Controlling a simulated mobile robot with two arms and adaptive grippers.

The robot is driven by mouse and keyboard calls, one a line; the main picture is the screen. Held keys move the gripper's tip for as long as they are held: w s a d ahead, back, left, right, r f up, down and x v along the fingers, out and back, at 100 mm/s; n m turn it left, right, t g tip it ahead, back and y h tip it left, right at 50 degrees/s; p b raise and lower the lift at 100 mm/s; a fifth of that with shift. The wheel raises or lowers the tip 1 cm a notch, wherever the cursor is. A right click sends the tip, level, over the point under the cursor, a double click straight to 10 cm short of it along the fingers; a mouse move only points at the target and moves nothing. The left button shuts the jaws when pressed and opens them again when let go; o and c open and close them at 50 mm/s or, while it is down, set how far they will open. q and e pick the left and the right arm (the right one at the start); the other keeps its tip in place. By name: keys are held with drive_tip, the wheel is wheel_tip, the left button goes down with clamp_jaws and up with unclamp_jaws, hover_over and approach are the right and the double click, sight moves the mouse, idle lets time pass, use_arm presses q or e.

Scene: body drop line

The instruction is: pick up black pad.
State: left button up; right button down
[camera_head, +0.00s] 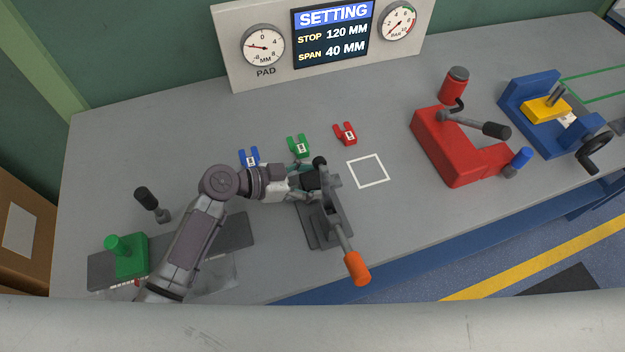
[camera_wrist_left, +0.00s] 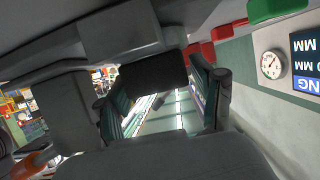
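In the head view my left gripper (camera_head: 308,181) reaches in from the left to the upper end of a grey toggle clamp (camera_head: 335,214) with an orange-tipped handle. A small dark piece, seemingly the black pad (camera_head: 312,178), shows at its fingertips, partly hidden by the fingers. In the left wrist view the black pad (camera_wrist_left: 154,80) is a dark block spanning the gap at the far end of my two fingers (camera_wrist_left: 160,100). Whether both fingers press on it, I cannot tell. My right gripper is out of view.
Blue (camera_head: 249,157), green (camera_head: 298,145) and red (camera_head: 345,133) forked pieces lie behind the gripper. A white square outline (camera_head: 368,170) on the bench is empty. A red clamp (camera_head: 445,145) and a blue vise (camera_head: 545,115) stand to the right. A green-knobbed fixture (camera_head: 127,257) is at left.

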use_arm(q)
drive_tip(key=c, duration=0.8)
drive_tip(key=shift+c, duration=0.2)
